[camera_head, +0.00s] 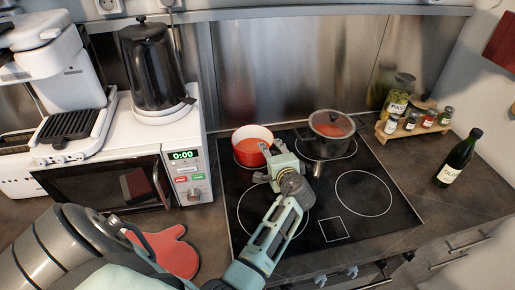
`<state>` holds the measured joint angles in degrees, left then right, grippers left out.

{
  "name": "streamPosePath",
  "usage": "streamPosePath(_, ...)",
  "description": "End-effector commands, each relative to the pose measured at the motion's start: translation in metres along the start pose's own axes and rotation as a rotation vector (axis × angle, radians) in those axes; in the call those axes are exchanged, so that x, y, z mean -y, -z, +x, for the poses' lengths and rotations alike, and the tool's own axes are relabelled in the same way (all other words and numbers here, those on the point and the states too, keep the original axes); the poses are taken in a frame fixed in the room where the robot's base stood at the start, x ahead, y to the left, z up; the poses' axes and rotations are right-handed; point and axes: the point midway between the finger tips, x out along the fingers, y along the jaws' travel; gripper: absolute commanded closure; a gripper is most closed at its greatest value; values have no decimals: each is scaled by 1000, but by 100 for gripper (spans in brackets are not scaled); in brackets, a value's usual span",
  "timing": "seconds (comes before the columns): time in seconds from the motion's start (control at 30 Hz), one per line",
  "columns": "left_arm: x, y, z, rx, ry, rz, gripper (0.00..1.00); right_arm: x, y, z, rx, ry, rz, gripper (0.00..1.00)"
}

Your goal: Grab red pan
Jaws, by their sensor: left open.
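The red pan (244,141) stands on the black cooktop (327,208), at its back left; it is red outside with a pale inside and reddish contents. My left gripper (269,160) is open at the pan's front right side and covers part of its rim and wall in the picture. I cannot tell whether the fingers touch the pan. The pan's handle is not clearly visible, possibly hidden behind the gripper. My right gripper is not in view.
A white microwave (112,170) with a black kettle (152,65) is at left. A red mitt (172,252) lies in front. A spice rack (413,128) and dark bottle (458,160) stand at right.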

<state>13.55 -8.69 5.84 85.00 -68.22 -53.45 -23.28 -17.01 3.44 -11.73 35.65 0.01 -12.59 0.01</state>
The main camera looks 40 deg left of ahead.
Motion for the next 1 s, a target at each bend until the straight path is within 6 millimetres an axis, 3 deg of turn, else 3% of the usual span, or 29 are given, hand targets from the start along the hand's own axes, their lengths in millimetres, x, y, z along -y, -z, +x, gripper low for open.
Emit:
streamPosePath(0.17, 0, 0, -1, -1, -1, 0, 60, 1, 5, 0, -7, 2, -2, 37)
streamPosePath(0.4, 0, 0, 0, 0, -1, 0, 81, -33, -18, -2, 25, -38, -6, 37)
streamPosePath(0.6, -2, 0, 0, 1, -6, 0, 99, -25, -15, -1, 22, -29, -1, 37)
streamPosePath(0.8, -5, -1, 0, 3, -11, 0, 100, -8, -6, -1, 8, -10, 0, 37)
streamPosePath(1.0, -7, -2, 0, 4, -15, 0, 100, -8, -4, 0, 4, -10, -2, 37)
